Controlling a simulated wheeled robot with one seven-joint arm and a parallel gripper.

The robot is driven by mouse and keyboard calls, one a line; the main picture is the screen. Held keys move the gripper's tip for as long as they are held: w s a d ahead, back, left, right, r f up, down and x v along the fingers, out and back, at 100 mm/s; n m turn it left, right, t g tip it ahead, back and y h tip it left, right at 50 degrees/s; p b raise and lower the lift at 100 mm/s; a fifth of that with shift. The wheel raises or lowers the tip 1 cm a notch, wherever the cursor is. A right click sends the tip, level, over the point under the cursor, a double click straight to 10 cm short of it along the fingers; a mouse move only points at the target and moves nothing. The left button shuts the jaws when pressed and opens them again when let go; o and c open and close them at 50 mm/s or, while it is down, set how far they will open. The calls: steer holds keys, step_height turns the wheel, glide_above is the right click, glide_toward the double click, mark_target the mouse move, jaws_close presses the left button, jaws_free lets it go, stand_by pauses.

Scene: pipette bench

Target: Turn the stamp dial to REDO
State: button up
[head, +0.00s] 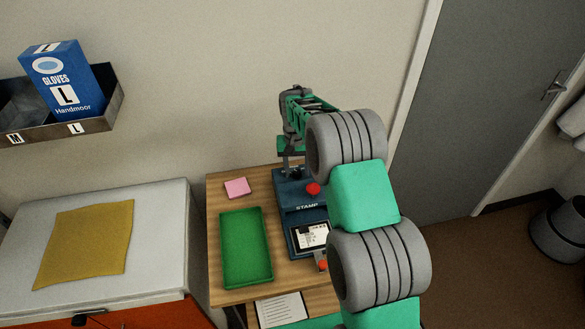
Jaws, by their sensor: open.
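The dark blue stamp machine (289,198) stands on the wooden bench, with the word STAMP on its front. A red knob (313,189) shows at its upper right. A printed card (312,235) lies at its front, with a small red part (322,265) below it. I cannot make out the dial or its REDO mark; my arm covers the machine's right side. My gripper (290,162) is small in view, pointing down at the back of the machine. It is open, with nothing seen in it. I cannot tell whether it touches the machine.
A green tray (226,283) and a pink pad (237,188) lie left of the machine. A paper sheet (282,308) is at the front. A white cabinet (160,215) with a yellow cloth (85,246) stands left. A glove box (62,82) sits in a wall rack.

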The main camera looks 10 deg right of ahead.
steer(key=shift+c, duration=0.5)
jaws_close()
